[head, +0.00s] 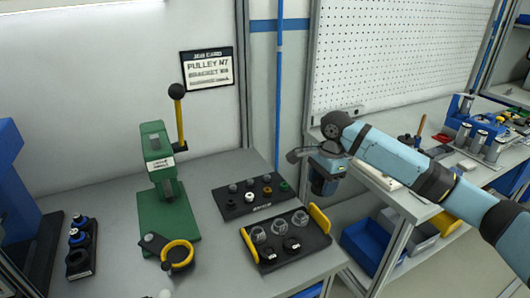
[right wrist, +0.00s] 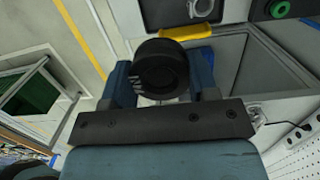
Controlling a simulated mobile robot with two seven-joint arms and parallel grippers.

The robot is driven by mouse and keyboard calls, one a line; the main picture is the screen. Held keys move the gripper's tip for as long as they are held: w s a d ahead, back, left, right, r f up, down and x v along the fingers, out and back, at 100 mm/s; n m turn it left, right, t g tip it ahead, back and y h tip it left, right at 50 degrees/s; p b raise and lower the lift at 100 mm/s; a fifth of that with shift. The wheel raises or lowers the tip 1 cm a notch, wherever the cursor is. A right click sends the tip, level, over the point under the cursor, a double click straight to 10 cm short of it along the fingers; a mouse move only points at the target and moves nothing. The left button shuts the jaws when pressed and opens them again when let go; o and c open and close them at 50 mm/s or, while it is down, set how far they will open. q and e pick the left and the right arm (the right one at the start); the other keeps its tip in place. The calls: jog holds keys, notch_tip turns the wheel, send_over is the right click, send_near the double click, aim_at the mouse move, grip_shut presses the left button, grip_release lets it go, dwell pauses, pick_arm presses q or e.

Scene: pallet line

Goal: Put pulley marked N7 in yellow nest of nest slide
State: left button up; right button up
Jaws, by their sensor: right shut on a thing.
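My right gripper (head: 324,182) hangs in the air to the right of the black tray with yellow handles, above the gap beside the bench. In the right wrist view, its jaws (right wrist: 163,88) are shut on a round black pulley (right wrist: 160,65). A pale mark shows low on the pulley, but I cannot read it. In the head view the pulley is not clearly visible. A yellow ring-shaped nest (head: 178,267) sits at the foot of the green press (head: 160,165), beside a dark part of the slide (head: 152,243). The nest looks empty. My left gripper is out of view.
The black tray with yellow handles (head: 268,261) holds clear rings and black round parts. A dark rack (head: 228,211) behind it holds several small parts. Another rack (head: 80,268) stands left. A job card (head: 208,69) reads "PULLEY N7". The press lever (head: 179,120) stands up.

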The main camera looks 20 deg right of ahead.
jog(key=shift+s+a+r, duration=0.1)
jog(key=shift+a+r, duration=0.15)
jog(key=s+a+r+n+g+h+p, duration=0.1)
jog(key=s+a+r+n+p, duration=0.2)
jog(key=s+a+n+p, duration=0.6)
jog(key=s+a+n, duration=0.1)
jog(key=a+n, duration=0.2)
jog(key=n, duration=0.5)
jog(key=shift+s, duration=0.4)
jog(key=shift+a, duration=0.15)
